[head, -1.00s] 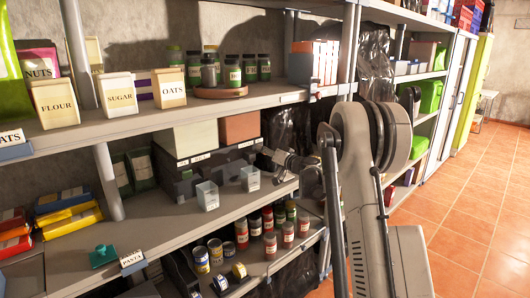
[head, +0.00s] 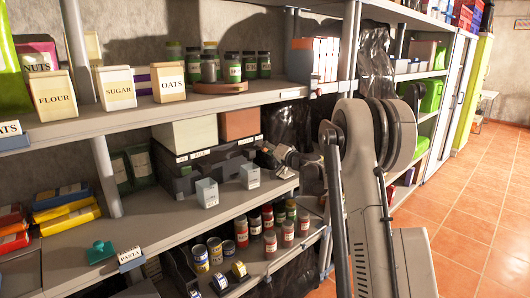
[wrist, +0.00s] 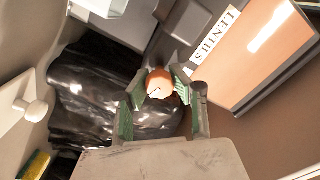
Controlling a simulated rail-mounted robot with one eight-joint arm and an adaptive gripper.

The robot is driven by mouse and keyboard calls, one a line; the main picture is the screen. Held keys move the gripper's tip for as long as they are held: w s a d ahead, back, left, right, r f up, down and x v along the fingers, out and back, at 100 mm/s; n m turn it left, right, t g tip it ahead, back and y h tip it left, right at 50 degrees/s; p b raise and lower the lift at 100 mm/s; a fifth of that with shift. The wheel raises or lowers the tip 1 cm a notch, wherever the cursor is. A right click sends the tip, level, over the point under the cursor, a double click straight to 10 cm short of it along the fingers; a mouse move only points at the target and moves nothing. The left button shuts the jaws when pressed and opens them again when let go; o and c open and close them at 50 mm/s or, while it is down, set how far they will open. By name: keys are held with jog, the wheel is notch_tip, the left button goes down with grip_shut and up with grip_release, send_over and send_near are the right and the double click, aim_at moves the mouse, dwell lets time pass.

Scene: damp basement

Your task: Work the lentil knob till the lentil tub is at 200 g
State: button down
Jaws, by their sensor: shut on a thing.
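The dispenser (head: 178,168) stands on the middle shelf with a pale hopper (head: 187,133) and an orange hopper (head: 240,125) on top. In the wrist view a LENTILS label (wrist: 214,42) sits beside the orange hopper. My gripper (wrist: 160,84) is shut on the round orange-brown lentil knob (wrist: 159,80), with its green-padded fingers on either side. In the head view my gripper (head: 268,154) is at the dispenser's right end. Two small pale tubs stand in front, a left tub (head: 207,193) and a right tub (head: 250,177), likely the lentil one. I cannot read any weight.
Black plastic sheeting (wrist: 110,100) hangs right of the dispenser. Several jars and cans (head: 269,243) crowd the lower shelf. Flour (head: 53,97), sugar (head: 117,88) and oats (head: 170,85) boxes stand on the upper shelf above. The tiled floor (head: 475,220) at right is clear.

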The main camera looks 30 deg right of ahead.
jog(key=m+b, duration=0.1)
jog(key=m, duration=0.2)
jog(key=shift+f+m+b, duration=0.15)
jog(key=shift+m+b, duration=0.2)
jog(key=shift+m, duration=0.05)
jog(key=m+b, duration=0.1)
jog(key=m, duration=0.2)
jog(key=shift+m, duration=0.3)
jog(key=m+b, duration=0.1)
jog(key=m, duration=0.2)
jog(key=shift+m, duration=0.3)
jog(key=shift+m+b, duration=0.5)
jog(key=shift+m, duration=1.1)
jog(key=c, duration=1.4)
grip_release()
jog(key=shift+s, duration=0.1)
jog(key=v, duration=1.2)
